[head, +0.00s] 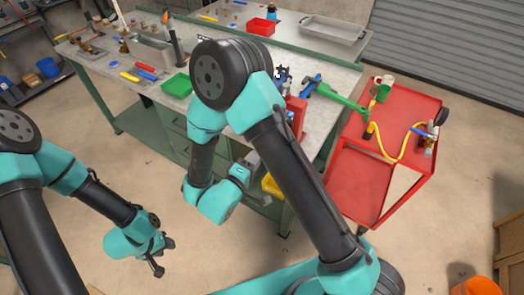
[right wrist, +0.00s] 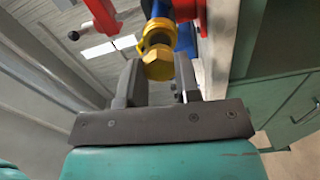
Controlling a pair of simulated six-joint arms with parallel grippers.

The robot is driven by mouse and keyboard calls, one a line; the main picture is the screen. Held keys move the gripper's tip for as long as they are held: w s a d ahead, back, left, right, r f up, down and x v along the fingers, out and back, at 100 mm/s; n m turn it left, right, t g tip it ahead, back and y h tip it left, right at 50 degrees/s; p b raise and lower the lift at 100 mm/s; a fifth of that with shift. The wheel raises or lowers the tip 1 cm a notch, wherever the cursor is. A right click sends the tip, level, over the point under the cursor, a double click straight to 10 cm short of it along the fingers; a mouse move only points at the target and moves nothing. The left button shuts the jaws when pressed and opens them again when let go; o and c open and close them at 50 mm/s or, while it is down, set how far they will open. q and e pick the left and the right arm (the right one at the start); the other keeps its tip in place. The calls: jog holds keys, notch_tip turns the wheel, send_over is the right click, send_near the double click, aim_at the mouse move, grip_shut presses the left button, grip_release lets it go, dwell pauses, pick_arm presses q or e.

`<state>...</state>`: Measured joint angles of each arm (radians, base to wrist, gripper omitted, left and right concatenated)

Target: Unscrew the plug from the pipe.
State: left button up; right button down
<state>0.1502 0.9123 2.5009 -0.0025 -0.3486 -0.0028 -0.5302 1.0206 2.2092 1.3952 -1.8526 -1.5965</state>
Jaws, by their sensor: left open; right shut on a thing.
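In the right wrist view, a brass-yellow plug with a hex head (right wrist: 159,67) sits between the fingers of my right gripper (right wrist: 156,78). The gripper is shut on it. A yellow ring-shaped fitting (right wrist: 155,36) is right behind the hex, at the end of what looks like the pipe; how far the plug is threaded in cannot be told. In the head view, my own right arm covers the plug and most of the right gripper. My left gripper (head: 159,258) is open and empty over the floor at lower left, far from the plug.
A red vise (head: 297,115) stands at the workbench's right edge. A red cart (head: 362,185) with a yellow hose is right of it. A green tray (head: 177,85) and several tools lie on the bench. The floor around my left gripper is clear.

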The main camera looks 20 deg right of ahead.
jog(key=shift+v, duration=2)
